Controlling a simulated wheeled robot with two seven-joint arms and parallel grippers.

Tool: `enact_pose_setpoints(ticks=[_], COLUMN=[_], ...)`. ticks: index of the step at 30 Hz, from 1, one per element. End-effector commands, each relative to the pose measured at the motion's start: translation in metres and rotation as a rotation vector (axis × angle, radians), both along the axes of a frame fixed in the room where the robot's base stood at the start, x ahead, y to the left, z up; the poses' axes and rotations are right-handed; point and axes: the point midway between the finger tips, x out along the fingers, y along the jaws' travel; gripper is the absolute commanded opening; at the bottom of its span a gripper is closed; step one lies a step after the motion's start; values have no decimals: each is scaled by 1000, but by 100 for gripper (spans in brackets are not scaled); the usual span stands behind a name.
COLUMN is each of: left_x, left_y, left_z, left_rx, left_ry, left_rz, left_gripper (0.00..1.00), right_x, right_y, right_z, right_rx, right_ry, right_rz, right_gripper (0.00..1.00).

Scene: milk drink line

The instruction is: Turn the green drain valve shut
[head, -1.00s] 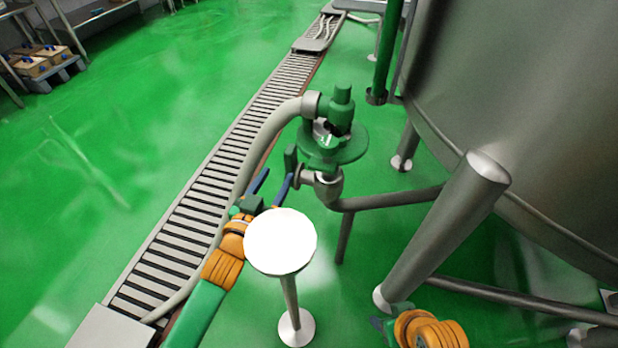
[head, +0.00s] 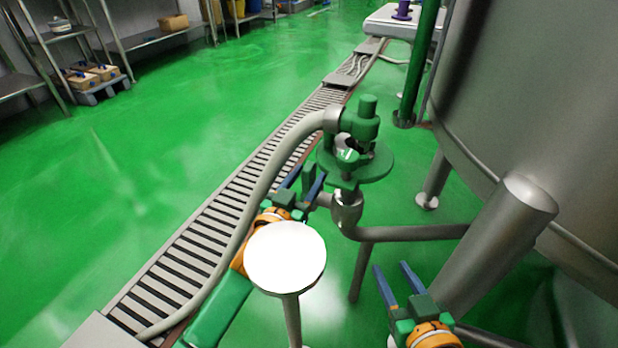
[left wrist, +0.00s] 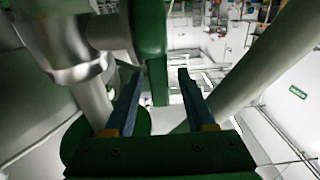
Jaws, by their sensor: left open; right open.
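The green drain valve shows as a dark green upright handle (head: 308,181) on the left end of the steel pipe, below and left of a green round plate (head: 377,167). In the left wrist view the green handle (left wrist: 151,45) stands upright ahead of the fingers, left of the middle of the gap. My left gripper (head: 306,174) is open, with one blue finger on either side of the handle in the head view; I cannot tell whether they touch it. It also shows in the left wrist view (left wrist: 162,75). My right gripper (head: 391,266) is open and empty, low in front of the tank leg.
A steel tank (head: 545,110) with a thick leg (head: 500,235) fills the right. A grey hose (head: 265,185) runs along the floor grate (head: 190,240). A white round-topped stand (head: 285,257) is close by my left arm.

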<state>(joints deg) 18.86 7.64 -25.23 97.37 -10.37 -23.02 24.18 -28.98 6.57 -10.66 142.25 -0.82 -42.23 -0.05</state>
Motion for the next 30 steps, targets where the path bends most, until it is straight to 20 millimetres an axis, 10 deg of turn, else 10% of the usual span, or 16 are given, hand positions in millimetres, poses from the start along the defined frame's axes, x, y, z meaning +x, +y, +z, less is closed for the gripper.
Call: enact_pose_setpoints(ticks=[14, 21, 30], left_x=[8, 8, 8], left_y=[-3, -3, -3], left_z=[0, 0, 0], left_rx=[0, 0, 0], left_ry=[0, 0, 0], left_rz=[-1, -1, 0], left_gripper=[55, 0, 0], right_x=[9, 9, 9], right_y=[5, 5, 5], right_z=[27, 26, 26], right_rx=[28, 28, 28], right_ry=[-141, -140, -139], right_rz=[11, 9, 9], right_gripper=[50, 50, 50])
